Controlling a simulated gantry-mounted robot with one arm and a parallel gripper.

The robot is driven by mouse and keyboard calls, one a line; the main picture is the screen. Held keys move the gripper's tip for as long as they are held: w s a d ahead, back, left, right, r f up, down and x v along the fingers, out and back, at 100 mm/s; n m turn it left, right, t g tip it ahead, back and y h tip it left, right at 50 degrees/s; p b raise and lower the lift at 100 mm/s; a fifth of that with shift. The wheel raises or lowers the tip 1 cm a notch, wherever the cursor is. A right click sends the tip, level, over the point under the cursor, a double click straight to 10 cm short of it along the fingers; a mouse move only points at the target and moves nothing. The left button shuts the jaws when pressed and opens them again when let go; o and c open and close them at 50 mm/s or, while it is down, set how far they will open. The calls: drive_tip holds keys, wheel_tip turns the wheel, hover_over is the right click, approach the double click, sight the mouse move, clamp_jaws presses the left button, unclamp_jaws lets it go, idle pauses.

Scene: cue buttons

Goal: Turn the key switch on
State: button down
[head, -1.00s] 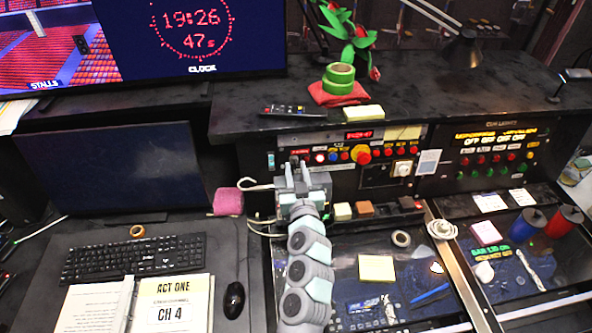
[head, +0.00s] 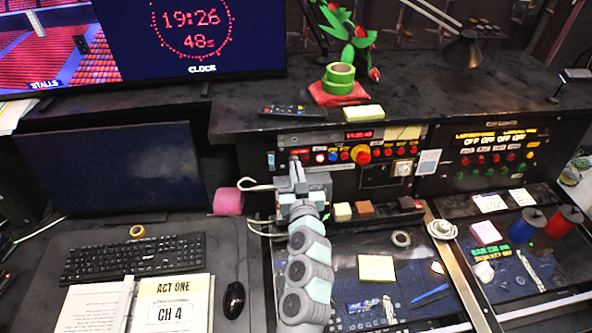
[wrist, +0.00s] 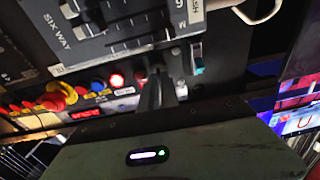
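My gripper (head: 296,164) reaches to the left end of the front button panel (head: 310,172), left of a lit red button (head: 320,157). In the wrist view, the two dark fingers of my gripper (wrist: 160,78) point at the panel and stand close together, between the lit red button (wrist: 117,80) and a teal switch (wrist: 196,60). The key switch cannot be made out clearly; the fingers cover the panel there. I cannot tell whether they touch or grip a key.
A blue button (head: 333,157) and a large red knob on yellow (head: 361,154) sit right of my gripper. A pink roll (head: 227,201) and a pale cable (head: 258,186) lie to the left. A remote (head: 291,110) lies on the shelf above.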

drive_tip(key=shift+m, duration=0.3)
drive_tip(key=m+h+p, duration=0.1)
drive_tip(key=m+p, duration=0.2)
drive_tip(key=m, duration=0.2)
drive_tip(key=shift+r+m, duration=0.15)
drive_tip(key=shift+m, duration=0.15)
drive_tip(key=m+p, duration=0.1)
drive_tip(key=m, duration=0.2)
drive_tip(key=shift+h+p, duration=0.3)
drive_tip(key=shift+p, duration=0.05)
drive_tip(key=shift+r+m+p, duration=0.1)
drive_tip(key=shift+m+p, duration=0.55)
drive_tip(key=shift+m, duration=0.35)
drive_tip(key=m+g+p, duration=0.1)
drive_tip(key=m+p, duration=0.2)
drive_tip(key=m, duration=0.1)
drive_tip(key=shift+m+h, duration=0.3)
drive_tip(key=shift+h, duration=0.1)
drive_tip(key=shift+m+p, duration=1.35)
drive_tip(key=shift+m, duration=0.25)
drive_tip(key=shift+g, duration=0.3)
drive_tip(key=c, duration=1.6)
unclamp_jaws()
drive_tip(key=shift+f, duration=0.2)
